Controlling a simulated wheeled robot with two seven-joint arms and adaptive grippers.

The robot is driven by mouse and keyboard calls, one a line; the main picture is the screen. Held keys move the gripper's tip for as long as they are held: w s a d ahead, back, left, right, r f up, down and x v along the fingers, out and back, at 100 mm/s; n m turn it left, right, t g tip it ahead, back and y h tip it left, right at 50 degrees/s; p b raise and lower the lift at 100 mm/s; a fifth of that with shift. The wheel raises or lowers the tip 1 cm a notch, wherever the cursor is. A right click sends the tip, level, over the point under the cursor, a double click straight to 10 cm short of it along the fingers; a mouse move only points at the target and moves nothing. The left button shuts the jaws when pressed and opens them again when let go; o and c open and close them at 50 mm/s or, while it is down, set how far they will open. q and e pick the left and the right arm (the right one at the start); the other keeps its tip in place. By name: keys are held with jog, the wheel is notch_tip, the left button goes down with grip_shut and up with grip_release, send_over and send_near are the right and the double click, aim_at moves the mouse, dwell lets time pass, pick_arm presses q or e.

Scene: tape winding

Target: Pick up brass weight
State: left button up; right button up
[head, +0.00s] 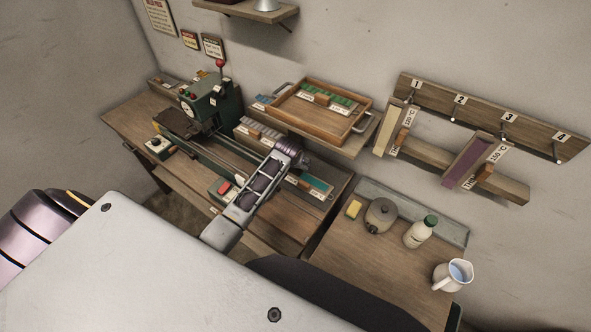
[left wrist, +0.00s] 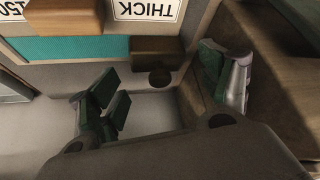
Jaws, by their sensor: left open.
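I cannot make out a brass weight for certain in either view. My left gripper (head: 302,160) is at the end of my left arm, above the right part of the workbench, and its fingers are mostly hidden in the head view. In the left wrist view the left gripper (left wrist: 165,82) is open, with its dark green finger pads wide apart and nothing held between them. A dark brown block (left wrist: 157,52) and a teal strip (left wrist: 72,49) lie beyond the fingers, near a card reading THICK (left wrist: 146,8). My right gripper is not in view.
A green machine (head: 212,103) with a red-knobbed lever stands on the bench. A wooden tray (head: 320,112) sits behind. A side table (head: 382,262) holds a yellow block (head: 354,209), a grey pot (head: 381,215), a green-capped bottle (head: 421,232) and a jug (head: 453,275). Numbered pegs line the wall.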

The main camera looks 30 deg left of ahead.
pick_arm(q)
jog(key=shift+w+f, duration=0.3)
jog(key=shift+f, duration=0.25)
jog(key=shift+c, duration=0.2)
jog(key=c, duration=1.2)
jog(key=shift+a, duration=0.1)
jog(key=shift+c, duration=0.3)
jog(key=shift+r, duration=0.2)
